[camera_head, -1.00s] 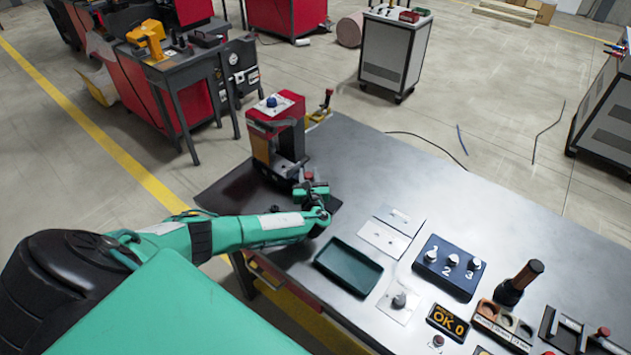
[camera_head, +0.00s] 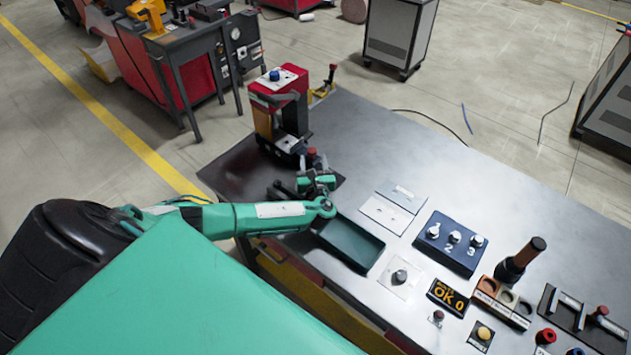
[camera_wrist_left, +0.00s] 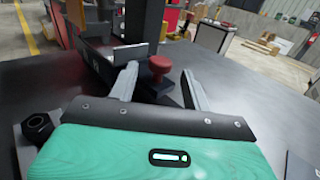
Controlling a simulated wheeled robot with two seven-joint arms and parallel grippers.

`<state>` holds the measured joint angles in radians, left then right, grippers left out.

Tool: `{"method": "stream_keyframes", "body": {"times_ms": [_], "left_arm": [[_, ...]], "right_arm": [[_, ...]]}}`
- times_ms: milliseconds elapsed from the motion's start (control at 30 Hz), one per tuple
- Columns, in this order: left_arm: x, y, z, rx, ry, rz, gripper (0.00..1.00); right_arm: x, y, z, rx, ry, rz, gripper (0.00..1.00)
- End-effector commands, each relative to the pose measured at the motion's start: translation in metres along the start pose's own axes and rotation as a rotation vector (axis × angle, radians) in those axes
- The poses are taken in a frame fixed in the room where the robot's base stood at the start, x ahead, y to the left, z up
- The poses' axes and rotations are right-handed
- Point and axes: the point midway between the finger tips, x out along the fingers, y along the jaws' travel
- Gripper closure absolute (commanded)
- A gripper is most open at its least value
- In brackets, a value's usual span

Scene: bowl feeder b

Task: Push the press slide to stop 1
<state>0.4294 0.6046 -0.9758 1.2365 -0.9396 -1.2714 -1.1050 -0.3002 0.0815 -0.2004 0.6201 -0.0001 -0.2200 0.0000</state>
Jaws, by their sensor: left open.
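The red and black press (camera_head: 278,105) stands at the far left corner of the table. Its slide shows as a red knob (camera_head: 312,153) low at the press front; in the left wrist view the red knob (camera_wrist_left: 160,66) sits on a dark block. My left gripper (camera_head: 318,180) is just in front of the knob, on the near side. In the wrist view the left gripper (camera_wrist_left: 160,84) is open, its two fingers on either side of the knob, with nothing held. Contact with the knob cannot be told. Stop marks are not readable. My right gripper is out of view.
A dark green tray (camera_head: 350,243) lies close to the right of my left forearm. Light plates (camera_head: 393,212), a blue panel with knobs (camera_head: 450,243) and a display (camera_head: 447,297) stand further right. A black hex part (camera_wrist_left: 38,127) is beside the gripper. The table's far middle is clear.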

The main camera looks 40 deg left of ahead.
Motion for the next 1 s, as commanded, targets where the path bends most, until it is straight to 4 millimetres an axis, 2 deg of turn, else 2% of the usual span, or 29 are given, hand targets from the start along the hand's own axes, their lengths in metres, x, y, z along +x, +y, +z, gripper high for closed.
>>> {"method": "stream_keyframes", "body": {"times_ms": [200,433,600,1000], "left_arm": [[-0.044,0.0,-0.004,-0.002,0.003,-0.002,0.51],[-0.077,0.0,-0.002,-0.002,0.001,0.0,0.51],[-0.086,0.0,0.0,-0.001,0.0,0.001,0.51],[-0.086,0.0,0.0,0.0,0.0,0.001,0.51]], "right_arm": [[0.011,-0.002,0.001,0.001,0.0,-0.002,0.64],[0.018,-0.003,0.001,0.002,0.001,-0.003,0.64],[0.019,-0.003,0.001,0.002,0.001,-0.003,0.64],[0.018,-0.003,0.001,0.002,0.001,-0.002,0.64]]}}
